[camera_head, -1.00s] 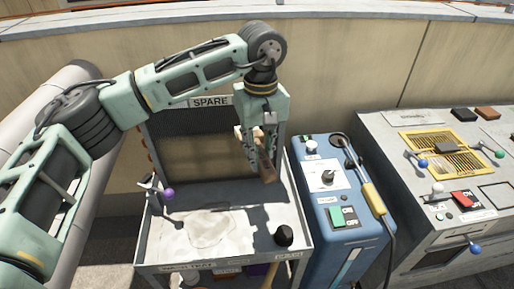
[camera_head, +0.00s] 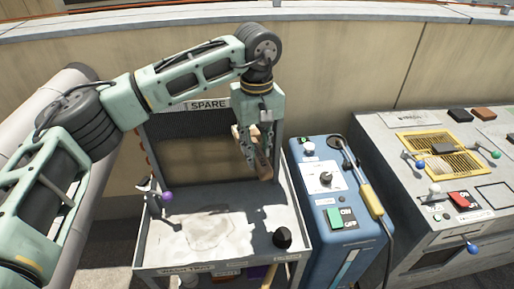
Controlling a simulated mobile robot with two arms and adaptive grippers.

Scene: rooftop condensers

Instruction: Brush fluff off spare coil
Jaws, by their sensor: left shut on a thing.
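The spare coil (camera_head: 185,122) stands upright in a grey frame under a SPARE label (camera_head: 209,104). Its upper part is dark mesh, and a tan-brown area covers the lower part. My left gripper (camera_head: 250,140) is in front of the coil's right side, pointing down. It is shut on a brush with a wooden handle (camera_head: 264,165). The gripper partly hides the brush, and I cannot tell whether its bristles touch the coil. My right gripper is out of view.
Below the coil is a tray (camera_head: 160,245) with a pale patch, a purple-knobbed lever (camera_head: 166,196) and a black knob (camera_head: 282,238). A blue machine (camera_head: 335,200) stands close on the right. A grey control console (camera_head: 400,180) is farther right.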

